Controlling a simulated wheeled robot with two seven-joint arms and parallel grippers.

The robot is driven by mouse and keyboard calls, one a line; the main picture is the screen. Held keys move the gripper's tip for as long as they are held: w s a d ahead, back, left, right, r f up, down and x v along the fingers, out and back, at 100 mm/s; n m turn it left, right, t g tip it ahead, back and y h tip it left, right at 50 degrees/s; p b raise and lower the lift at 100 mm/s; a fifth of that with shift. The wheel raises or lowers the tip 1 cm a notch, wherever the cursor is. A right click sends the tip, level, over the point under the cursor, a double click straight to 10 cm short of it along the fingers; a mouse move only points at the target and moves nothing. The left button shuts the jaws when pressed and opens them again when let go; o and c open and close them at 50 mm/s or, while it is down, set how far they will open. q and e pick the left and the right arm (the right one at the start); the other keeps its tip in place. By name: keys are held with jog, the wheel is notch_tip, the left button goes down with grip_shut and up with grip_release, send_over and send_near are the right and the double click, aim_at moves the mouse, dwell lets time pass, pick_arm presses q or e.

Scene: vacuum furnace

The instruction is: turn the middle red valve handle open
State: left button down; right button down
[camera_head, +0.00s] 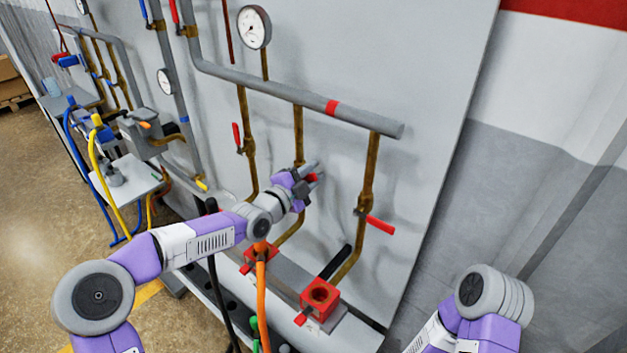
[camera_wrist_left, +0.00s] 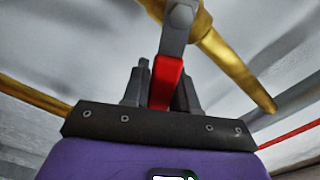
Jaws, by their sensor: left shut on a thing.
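The middle red valve handle (camera_head: 312,177) is on the middle brass pipe (camera_head: 298,135) of the grey panel. Most of it is hidden by my left gripper (camera_head: 311,176) in the head view. In the left wrist view the red handle (camera_wrist_left: 166,78) runs down from a grey valve stem on the brass pipe (camera_wrist_left: 236,68) and sits between the two dark fingers of my left gripper (camera_wrist_left: 163,90). The gripper is shut on it. My right arm is at the lower right, and its gripper is out of view.
A red handle (camera_head: 237,137) on the left pipe lies nearly along it. Another red handle (camera_head: 380,225) on the right pipe sticks out to the right. Red blocks (camera_head: 320,296) and an orange hose (camera_head: 262,300) are below my left forearm. A gauge (camera_head: 254,27) hangs above.

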pick_arm(q)
jog(key=shift+w+a+r+n, duration=0.2)
jog(key=shift+r+n, duration=0.15)
jog(key=shift+n, duration=0.35)
jog(key=c, duration=1)
grip_release()
jog(key=shift+o, duration=0.2)
jog(key=shift+s, duration=0.1)
jog(key=v, duration=0.7)
jog(key=shift+s+p, duration=0.2)
jog(key=shift+p, duration=0.15)
jog(key=shift+a, duration=0.15)
